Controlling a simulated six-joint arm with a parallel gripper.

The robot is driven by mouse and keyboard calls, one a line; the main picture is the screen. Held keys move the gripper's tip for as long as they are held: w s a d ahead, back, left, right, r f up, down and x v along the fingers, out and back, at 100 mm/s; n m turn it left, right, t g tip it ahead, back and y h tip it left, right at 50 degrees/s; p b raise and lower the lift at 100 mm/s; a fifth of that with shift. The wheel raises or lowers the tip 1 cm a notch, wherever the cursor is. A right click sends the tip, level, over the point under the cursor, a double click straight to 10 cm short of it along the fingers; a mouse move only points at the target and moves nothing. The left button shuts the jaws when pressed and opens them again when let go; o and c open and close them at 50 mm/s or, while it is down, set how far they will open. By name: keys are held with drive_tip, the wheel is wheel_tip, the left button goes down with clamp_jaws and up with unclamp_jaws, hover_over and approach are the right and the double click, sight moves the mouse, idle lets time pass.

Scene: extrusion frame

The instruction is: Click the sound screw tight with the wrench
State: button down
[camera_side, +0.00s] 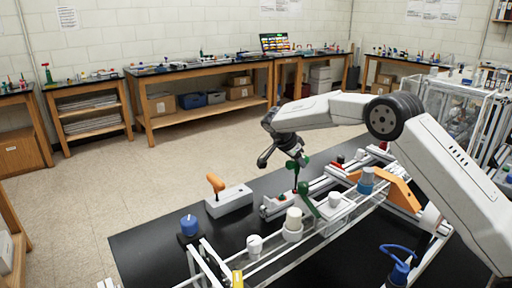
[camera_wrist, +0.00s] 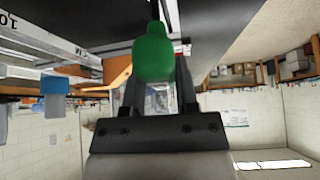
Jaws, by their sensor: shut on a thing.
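My gripper (camera_side: 292,152) is above the aluminium extrusion frame (camera_side: 320,226), shut on a green-handled tool (camera_side: 298,160), which I take to be the wrench. In the wrist view the tool's rounded green end (camera_wrist: 153,54) stands up between the two dark fingers (camera_wrist: 157,95). In the side view a thin shaft runs down from the green handle toward a second green piece (camera_side: 308,200) on the frame. I cannot tell whether the two touch or are one part. The sound screw cannot be told apart from the other small parts.
An orange-handled tool (camera_side: 215,184) stands in a pale block (camera_side: 229,201) left of the frame. White cylinders (camera_side: 293,222), a blue-capped part (camera_side: 367,178) and an orange bracket (camera_side: 400,193) crowd the frame. A blue knob (camera_side: 188,226) stands at the front left. The black tabletop (camera_side: 150,250) is clear at left.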

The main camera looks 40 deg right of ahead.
drive_tip(key=shift+f+m+g, duration=0.2)
drive_tip(key=shift+m+g, duration=0.2)
drive_tip(key=shift+m, duration=0.3)
drive_tip(key=shift+s, duration=0.1)
drive_tip(key=shift+n+t, duration=0.5)
drive_tip(key=shift+n, duration=0.4)
drive_tip(key=shift+r, duration=0.15)
drive_tip(key=shift+r, duration=1.65)
